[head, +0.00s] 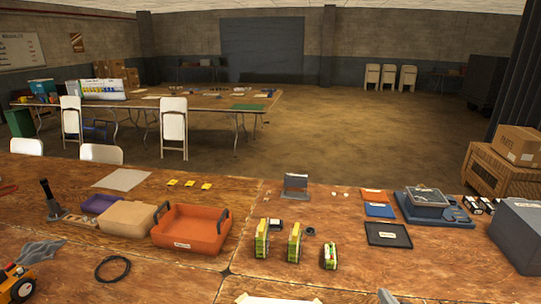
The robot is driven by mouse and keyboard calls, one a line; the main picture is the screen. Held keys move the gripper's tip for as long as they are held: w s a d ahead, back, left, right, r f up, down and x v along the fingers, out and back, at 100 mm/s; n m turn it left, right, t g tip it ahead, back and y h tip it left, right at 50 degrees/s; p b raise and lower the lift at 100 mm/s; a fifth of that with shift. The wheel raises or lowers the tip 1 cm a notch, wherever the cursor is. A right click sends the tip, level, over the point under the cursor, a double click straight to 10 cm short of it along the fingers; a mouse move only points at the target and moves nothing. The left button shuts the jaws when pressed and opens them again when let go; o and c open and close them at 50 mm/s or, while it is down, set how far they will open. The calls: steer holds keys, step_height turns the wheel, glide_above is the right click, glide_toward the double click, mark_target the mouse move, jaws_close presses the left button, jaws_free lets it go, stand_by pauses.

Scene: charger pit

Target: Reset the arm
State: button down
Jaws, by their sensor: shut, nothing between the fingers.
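My arm and gripper do not show clearly in the head view. A small dark grey shape (386,297) cuts into the bottom edge right of the middle, and I cannot tell what it is. A pale flat shape (277,299) also shows at the bottom edge, mostly cut off. The wooden work table (300,270) fills the near part of the view.
An orange tray (190,240), a tan box (127,218), several green and yellow packs (294,243), a black tray (388,235), a grey device (428,197) and a grey box (515,235) stand on the table. A black cable coil (112,268) lies left. The table's front middle is largely clear.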

steer(key=s+a+n+b, duration=0.1)
steer(key=s+a, duration=0.3)
steer(key=s, duration=1.7)
steer(key=s+a+n+t+y+b, duration=0.1)
steer(key=s+a+b, duration=0.3)
steer(key=s, duration=1.7)
steer(key=shift+a+n+b, duration=0.35)
steer(key=shift+a+n, duration=0.15)
steer(key=shift+n, duration=0.3)
